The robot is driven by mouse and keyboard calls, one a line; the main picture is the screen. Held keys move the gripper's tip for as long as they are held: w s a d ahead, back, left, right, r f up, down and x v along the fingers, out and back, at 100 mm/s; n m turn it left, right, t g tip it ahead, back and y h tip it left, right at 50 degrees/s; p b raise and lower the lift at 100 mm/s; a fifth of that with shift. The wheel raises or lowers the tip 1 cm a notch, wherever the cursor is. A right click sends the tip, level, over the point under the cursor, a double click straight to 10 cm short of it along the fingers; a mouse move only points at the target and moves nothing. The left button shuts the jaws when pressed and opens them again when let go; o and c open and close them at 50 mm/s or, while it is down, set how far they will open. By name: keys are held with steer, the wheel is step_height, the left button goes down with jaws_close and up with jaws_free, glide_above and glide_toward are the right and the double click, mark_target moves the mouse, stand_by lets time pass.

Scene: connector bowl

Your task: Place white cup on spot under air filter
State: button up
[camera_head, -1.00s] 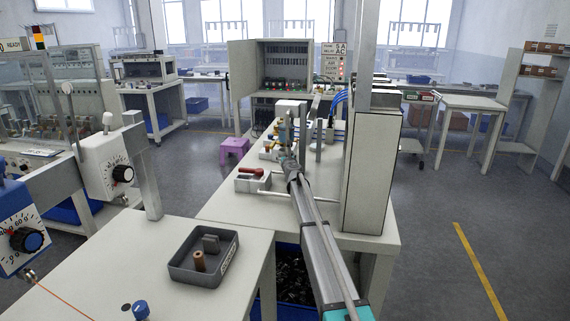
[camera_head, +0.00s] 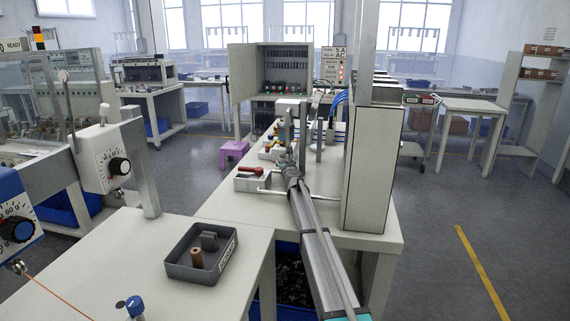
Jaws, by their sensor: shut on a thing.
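My arm reaches from the bottom of the head view over the long white bench (camera_head: 268,207). My gripper (camera_head: 289,166) is at its far end, small and partly hidden by my own arm. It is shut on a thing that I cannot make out. I cannot clearly pick out the white cup or the spot under the air filter. A narrow upright fitting (camera_head: 288,126), possibly the air filter, stands just beyond my gripper. The gap between them cannot be judged.
A tall grey cabinet post (camera_head: 374,170) stands close right of my arm. A small white box with a red-handled item (camera_head: 250,183) sits to its left. A dark tray (camera_head: 178,269) holding small parts is on the near table. A purple stool (camera_head: 234,149) stands on the floor.

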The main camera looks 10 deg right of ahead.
steer(key=shift+f, duration=0.2)
steer(key=o, duration=0.9)
steer(key=shift+c, duration=0.2)
steer(key=shift+r, duration=0.2)
steer(key=s, duration=0.8)
steer(key=s+d, duration=0.1)
steer(key=s, duration=0.3)
